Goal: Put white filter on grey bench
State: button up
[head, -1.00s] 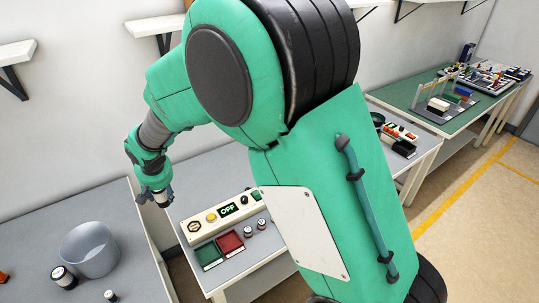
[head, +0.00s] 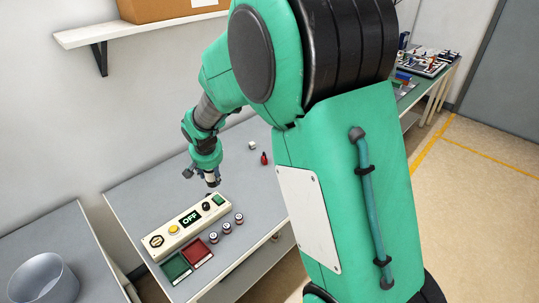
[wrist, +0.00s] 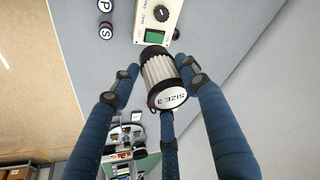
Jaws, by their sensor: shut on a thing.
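A white pleated filter (wrist: 162,72) with a black cap and a pale end marked "SIZE 3" is between the fingers of my gripper (wrist: 163,88) in the wrist view. My gripper is shut on it. In the head view my gripper (head: 209,179) is over the middle grey bench (head: 145,200), behind the right part of the control box. The filter shows there only as a small, partly covered shape at the fingertips, and its gap to the bench top is hard to judge. Another grey-topped bench (head: 50,240) stands at the left.
The control box (head: 188,219) reads OFF. Green (head: 175,267) and red (head: 197,252) trays and several small cylinders (head: 226,228) lie in front of it. A red item (head: 264,158) and a small white item (head: 252,145) lie farther back. A bowl (head: 45,280) stands on the left bench.

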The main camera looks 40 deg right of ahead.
jog(key=s+d+m+h, duration=0.1)
jog(key=s+d+m, duration=0.1)
jog(key=s+d, duration=0.4)
jog(key=s+d+m, duration=0.2)
jog(key=s+d, duration=0.2)
jog(key=d, duration=0.4)
notch_tip(320, 180, down, 15)
jog(key=shift+g, duration=0.4)
jog(key=shift+w+d, duration=0.15)
jog(key=shift+w, duration=0.05)
jog(key=w+d+f, duration=0.1)
jog(key=w+d, duration=0.7)
jog(key=w, duration=0.5)
jog(key=shift+w+f, duration=0.3)
jog(key=shift+f+b, duration=0.7)
jog(key=shift+f, duration=1)
jog(key=shift+f, duration=0.15)
